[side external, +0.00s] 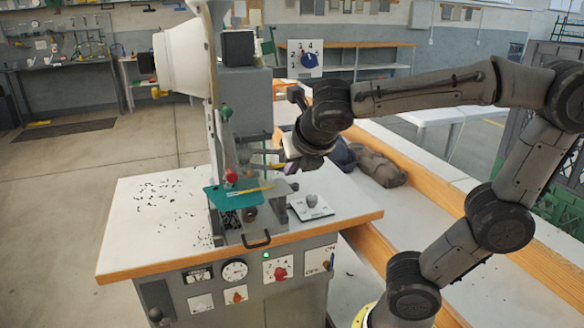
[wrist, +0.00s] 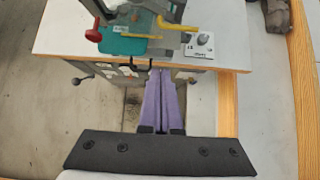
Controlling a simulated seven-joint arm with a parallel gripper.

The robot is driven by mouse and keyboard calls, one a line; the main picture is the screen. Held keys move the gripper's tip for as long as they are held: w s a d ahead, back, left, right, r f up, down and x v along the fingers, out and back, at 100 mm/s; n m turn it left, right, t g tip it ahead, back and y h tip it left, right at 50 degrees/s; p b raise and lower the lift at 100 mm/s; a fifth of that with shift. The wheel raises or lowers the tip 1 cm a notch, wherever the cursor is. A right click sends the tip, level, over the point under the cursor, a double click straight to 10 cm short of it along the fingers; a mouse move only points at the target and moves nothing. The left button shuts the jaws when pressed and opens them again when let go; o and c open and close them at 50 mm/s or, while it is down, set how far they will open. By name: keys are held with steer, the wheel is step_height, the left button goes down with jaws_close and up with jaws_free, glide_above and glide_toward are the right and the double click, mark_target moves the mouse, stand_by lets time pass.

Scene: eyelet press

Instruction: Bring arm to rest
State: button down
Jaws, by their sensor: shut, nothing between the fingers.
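My gripper (side external: 288,166) is at the end of my arm, in the air to the right of the eyelet press (side external: 245,105). In the wrist view its purple fingers (wrist: 160,80) lie together with nothing between them. They point toward the press table's front edge in that view. The press stands on a white table with a wooden edge (side external: 300,231). A teal plate (side external: 232,195) with a yellow bar and a red knob (side external: 231,176) sits at the press; the red knob also shows in the wrist view (wrist: 93,31).
A small white dial plate (side external: 310,207) lies right of the teal plate. A front panel (side external: 245,280) carries several knobs and switches. A wooden-edged bench (side external: 430,185) with a brown bundle (side external: 377,166) runs on the right. Scattered black bits lie on the table's left.

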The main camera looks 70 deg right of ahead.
steer(key=s+a+f+m+y, duration=0.3)
steer(key=s+m, duration=0.1)
steer(key=m, duration=0.9)
steer(key=s+a+f+m+y, duration=0.3)
steer(key=s+a+m, duration=0.1)
steer(key=m, duration=1)
steer(key=shift+s+a+f, duration=0.3)
steer(key=shift+s+f, duration=0.1)
steer(key=shift+s, duration=0.4)
